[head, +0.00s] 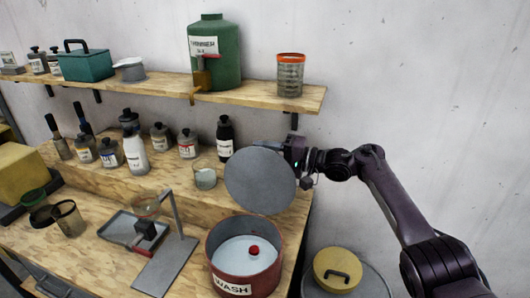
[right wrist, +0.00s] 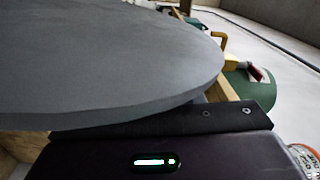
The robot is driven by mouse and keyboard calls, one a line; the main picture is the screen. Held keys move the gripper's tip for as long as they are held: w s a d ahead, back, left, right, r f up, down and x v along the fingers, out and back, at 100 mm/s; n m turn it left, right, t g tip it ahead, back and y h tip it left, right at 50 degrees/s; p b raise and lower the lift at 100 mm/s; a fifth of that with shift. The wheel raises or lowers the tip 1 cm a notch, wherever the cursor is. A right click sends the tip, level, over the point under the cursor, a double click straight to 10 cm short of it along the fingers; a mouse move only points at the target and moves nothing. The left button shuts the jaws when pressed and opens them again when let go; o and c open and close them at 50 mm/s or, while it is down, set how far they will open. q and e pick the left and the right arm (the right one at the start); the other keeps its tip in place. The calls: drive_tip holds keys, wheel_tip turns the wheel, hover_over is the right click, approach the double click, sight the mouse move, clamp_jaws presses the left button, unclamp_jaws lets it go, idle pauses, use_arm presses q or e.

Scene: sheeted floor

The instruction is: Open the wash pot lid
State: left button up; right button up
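The red wash pot (head: 225,268), labelled WASH, stands at the front of the bench with its top uncovered. Inside is a pale round surface with a red knob (head: 254,250). The grey round lid (head: 260,181) stands steeply tilted at the pot's back rim; I cannot tell whether it is joined there. It also fills the upper left of the right wrist view (right wrist: 100,60). My right gripper (head: 297,157) is at the lid's right edge. Its fingertips are hidden, so its grip does not show. My left gripper is not in view.
A metal stand (head: 172,255) is left of the pot. A glass beaker (head: 204,175) and several bottles stand behind. A shelf (head: 165,86) above carries a green drum (head: 222,50). A yellow lid with a handle (head: 337,268) lies at the lower right.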

drive_tip(key=b+v, duration=0.1)
drive_tip(key=v, duration=0.6)
drive_tip(key=shift+d+b, duration=0.3)
drive_tip(key=shift+d, duration=0.05)
drive_tip(key=shift+s+d, duration=0.1)
